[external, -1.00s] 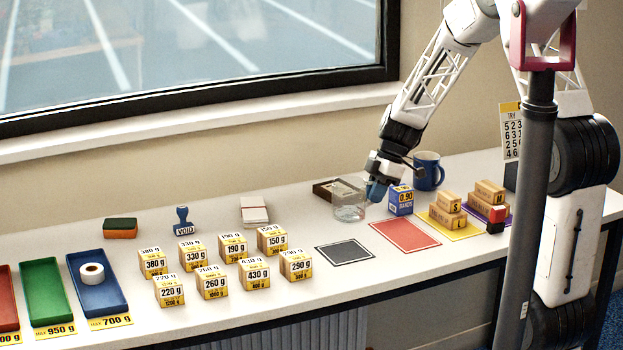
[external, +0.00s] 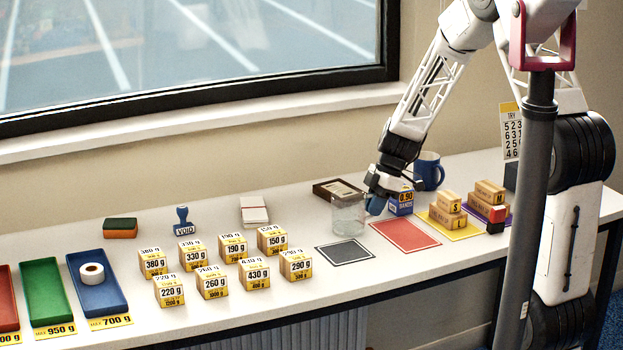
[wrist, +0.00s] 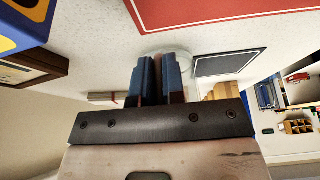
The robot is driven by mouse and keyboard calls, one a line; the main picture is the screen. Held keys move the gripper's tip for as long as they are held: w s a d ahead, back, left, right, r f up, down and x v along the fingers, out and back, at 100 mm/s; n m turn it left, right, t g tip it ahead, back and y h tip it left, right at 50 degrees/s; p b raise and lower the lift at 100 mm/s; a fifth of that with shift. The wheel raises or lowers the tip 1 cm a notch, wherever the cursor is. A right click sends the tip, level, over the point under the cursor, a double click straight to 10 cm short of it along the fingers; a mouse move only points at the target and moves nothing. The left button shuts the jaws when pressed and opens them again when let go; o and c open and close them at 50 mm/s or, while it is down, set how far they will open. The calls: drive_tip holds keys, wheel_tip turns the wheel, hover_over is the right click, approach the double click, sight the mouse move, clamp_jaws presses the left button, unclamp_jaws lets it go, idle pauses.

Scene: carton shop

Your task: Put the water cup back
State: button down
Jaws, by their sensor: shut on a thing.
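The water cup (external: 348,215) is a clear glass, upright on or just above the white counter behind the black mat; I cannot tell whether its base touches. My gripper (external: 374,203) is at the cup's right side, shut on its wall. In the wrist view, the two blue fingers of my gripper (wrist: 160,78) are close together, and part of the cup's pale round rim (wrist: 168,52) shows behind them. The fingers hide most of the cup there.
The black mat (external: 345,251) and red mat (external: 404,236) lie bare in front. A blue-and-yellow bands box (external: 401,204) stands close right of my gripper, with a blue mug (external: 428,171) behind. Several weight boxes (external: 255,273) stand left.

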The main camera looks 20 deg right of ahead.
drive_tip(key=shift+f, duration=0.1)
drive_tip(key=c, duration=1.2)
unclamp_jaws()
drive_tip(key=v, duration=1.2)
drive_tip(key=shift+s+r, duration=0.1)
drive_tip(key=shift+r, duration=0.15)
